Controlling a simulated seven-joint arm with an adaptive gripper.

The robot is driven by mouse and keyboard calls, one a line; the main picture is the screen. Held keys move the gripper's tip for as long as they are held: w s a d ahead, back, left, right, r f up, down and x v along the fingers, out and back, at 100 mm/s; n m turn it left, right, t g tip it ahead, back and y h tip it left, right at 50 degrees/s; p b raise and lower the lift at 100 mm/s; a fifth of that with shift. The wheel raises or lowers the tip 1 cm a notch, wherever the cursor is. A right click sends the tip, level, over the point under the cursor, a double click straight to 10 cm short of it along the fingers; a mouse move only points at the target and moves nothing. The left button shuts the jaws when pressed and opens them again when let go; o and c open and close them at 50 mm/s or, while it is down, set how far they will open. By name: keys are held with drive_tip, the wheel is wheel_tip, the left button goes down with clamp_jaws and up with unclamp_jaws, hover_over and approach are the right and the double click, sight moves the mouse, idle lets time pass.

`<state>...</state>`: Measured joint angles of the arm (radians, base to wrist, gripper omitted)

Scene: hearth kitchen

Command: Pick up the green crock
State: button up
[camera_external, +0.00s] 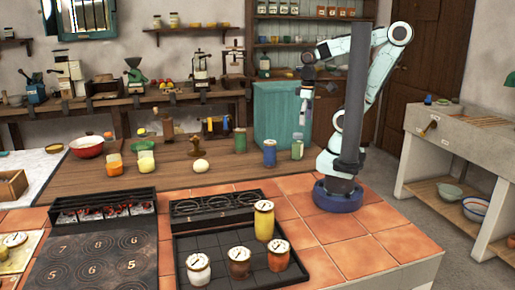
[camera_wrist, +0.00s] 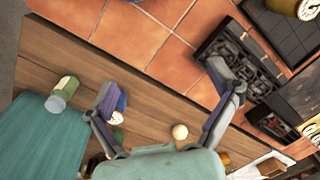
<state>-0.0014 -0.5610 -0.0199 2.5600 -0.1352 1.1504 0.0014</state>
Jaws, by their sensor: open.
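Two green containers stand on the wooden counter in the outside view. One is a green jar with a pale top (camera_external: 297,146) just right of a blue jar (camera_external: 270,153); the other is a green cylinder (camera_external: 240,140) left of the blue jar. I cannot tell which is the green crock. In the wrist view a green jar (camera_wrist: 62,90) shows left of my gripper (camera_wrist: 160,83), outside its fingers. The blue jar is partly hidden behind the left finger. My gripper (camera_external: 303,117) is open and empty, pointing down above the right green jar.
A teal box (camera_external: 282,112) stands behind the jars. A pale round thing (camera_external: 201,166) lies on the wood, left of the jars. Yellow, white, brown and orange crocks stand on a dark tray (camera_external: 212,246) in front. Tiles between tray and wooden counter are partly clear.

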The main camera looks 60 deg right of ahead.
drive_tip(key=w+d+r+n+t, duration=0.1)
drive_tip(key=w+d+r+t, duration=0.3)
drive_tip(key=w, duration=1)
drive_tip(key=w+r+n+t, duration=0.25)
drive_tip(key=w+r, duration=0.25)
drive_tip(key=w, duration=0.9)
drive_tip(key=m, duration=0.3)
hover_over(242, 130)
drive_tip(key=w+a, duration=0.1)
drive_tip(key=a, duration=0.2)
wheel_tip(242, 130, down, 13)
drive_tip(key=shift+m+g+h, duration=0.3)
drive_tip(key=shift+m+g, duration=0.25)
drive_tip(key=shift+g, duration=0.4)
drive_tip(key=d+f, duration=0.1)
drive_tip(key=f, duration=0.1)
drive_tip(key=s+d+f, duration=0.1)
drive_tip(key=f, duration=0.2)
drive_tip(key=s+d+f, duration=0.1)
drive_tip(key=f, duration=0.1)
drive_tip(key=shift+s+d+f, duration=0.15)
drive_tip(key=shift+d+f, duration=0.05)
drive_tip(key=shift+f, duration=0.15)
drive_tip(key=shift+x, duration=3.15)
